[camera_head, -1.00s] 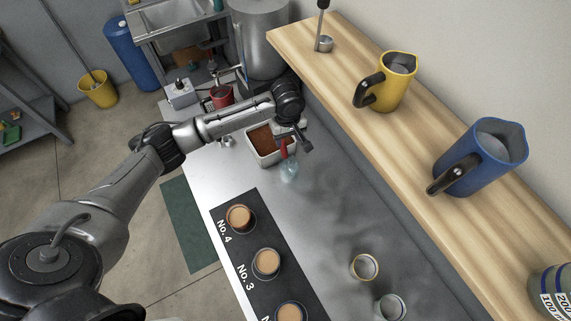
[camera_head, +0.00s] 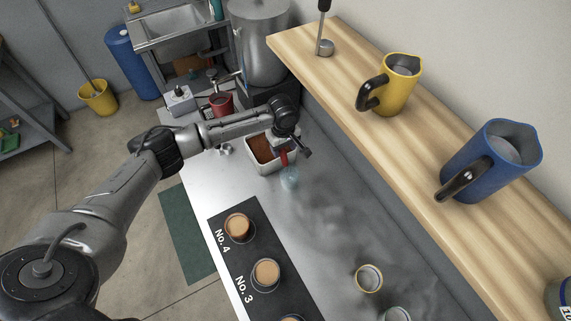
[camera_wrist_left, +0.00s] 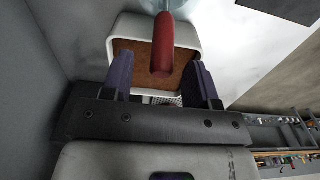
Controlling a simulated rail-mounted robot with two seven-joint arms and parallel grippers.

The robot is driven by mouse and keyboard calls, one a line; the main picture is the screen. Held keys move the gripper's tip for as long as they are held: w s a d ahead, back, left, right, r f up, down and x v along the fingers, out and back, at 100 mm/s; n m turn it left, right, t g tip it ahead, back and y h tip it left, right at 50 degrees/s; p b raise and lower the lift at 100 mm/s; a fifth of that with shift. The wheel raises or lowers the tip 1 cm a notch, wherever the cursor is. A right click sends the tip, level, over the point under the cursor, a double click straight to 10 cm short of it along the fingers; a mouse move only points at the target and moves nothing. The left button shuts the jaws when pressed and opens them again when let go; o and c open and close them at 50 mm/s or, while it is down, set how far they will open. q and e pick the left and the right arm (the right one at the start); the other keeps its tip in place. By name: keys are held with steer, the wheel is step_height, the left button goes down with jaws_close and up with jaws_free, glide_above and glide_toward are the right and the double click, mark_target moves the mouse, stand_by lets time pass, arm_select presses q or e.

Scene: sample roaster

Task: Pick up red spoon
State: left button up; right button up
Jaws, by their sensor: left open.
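The red spoon (camera_head: 284,157) shows as a red handle at the right edge of a white container (camera_head: 259,161) of brown grounds in the head view. In the left wrist view the red handle (camera_wrist_left: 163,48) stands over the brown grounds, ahead of my fingers and roughly midway between them. Its lower end is hidden or unclear. My left gripper (camera_wrist_left: 162,76) is open, one dark finger on each side of the handle's line, with nothing between the pads. In the head view my left gripper (camera_head: 292,145) is right at the container. My right gripper is not in view.
A clear glass (camera_head: 290,178) stands close beside the container. A black mat (camera_head: 226,251) with several cups lies nearer. A wooden shelf (camera_head: 345,110) with a yellow pitcher (camera_head: 398,86) and a blue pitcher (camera_head: 492,160) runs along the right. A red cup (camera_head: 221,104) stands behind.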

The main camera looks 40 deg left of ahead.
mark_target(283, 154)
arm_select(q)
steer(key=shift+s+f, duration=0.1)
steer(key=shift+f, duration=1.95)
steer(key=shift+c, duration=0.4)
jaws_close()
